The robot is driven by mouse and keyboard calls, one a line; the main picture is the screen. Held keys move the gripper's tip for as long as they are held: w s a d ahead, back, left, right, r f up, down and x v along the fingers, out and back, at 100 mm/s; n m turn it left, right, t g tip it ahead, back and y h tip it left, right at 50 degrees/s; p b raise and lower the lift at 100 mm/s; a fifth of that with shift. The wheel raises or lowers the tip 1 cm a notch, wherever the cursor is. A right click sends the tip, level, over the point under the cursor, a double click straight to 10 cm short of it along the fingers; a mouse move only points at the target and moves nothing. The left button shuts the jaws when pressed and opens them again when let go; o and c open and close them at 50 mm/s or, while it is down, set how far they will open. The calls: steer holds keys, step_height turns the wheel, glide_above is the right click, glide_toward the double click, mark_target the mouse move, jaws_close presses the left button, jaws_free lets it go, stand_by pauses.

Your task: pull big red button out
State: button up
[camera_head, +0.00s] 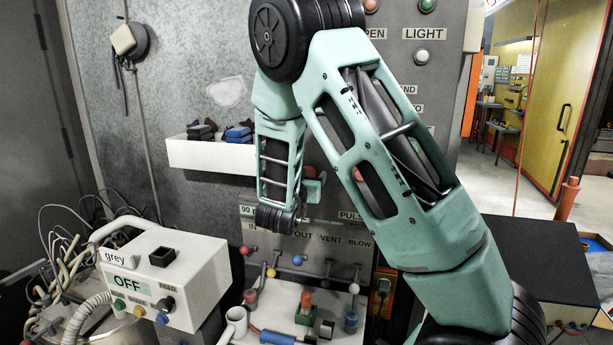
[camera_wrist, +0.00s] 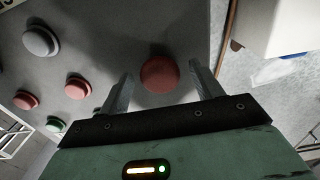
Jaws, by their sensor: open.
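A big round red button (camera_wrist: 159,74) shows in the wrist view, on the grey panel. It appears between the two fingers of my gripper (camera_wrist: 160,69). The fingers are apart, one on each side of the button, with gaps visible; I cannot tell the depth between fingertips and button. In the head view my arm covers part of the grey panel (camera_head: 205,95), and my gripper's fingers are not clearly visible. A small red part (camera_head: 313,190) shows beside my forearm there; I cannot tell whether it is the same button.
The wrist view shows a grey button (camera_wrist: 40,40), two smaller red buttons (camera_wrist: 77,87) and a green one (camera_wrist: 55,125) to the left. In the head view, a white shelf (camera_head: 210,157) juts out left of my arm.

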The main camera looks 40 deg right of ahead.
steer(key=c, duration=1.4)
steer(key=shift+s+a, duration=0.35)
steer(key=shift+a, duration=0.25)
steer(key=o, duration=1.4)
steer(key=shift+s+a, duration=0.1)
steer(key=shift+a, duration=0.05)
steer(key=b+v, duration=0.4)
steer(key=v, duration=1.3)
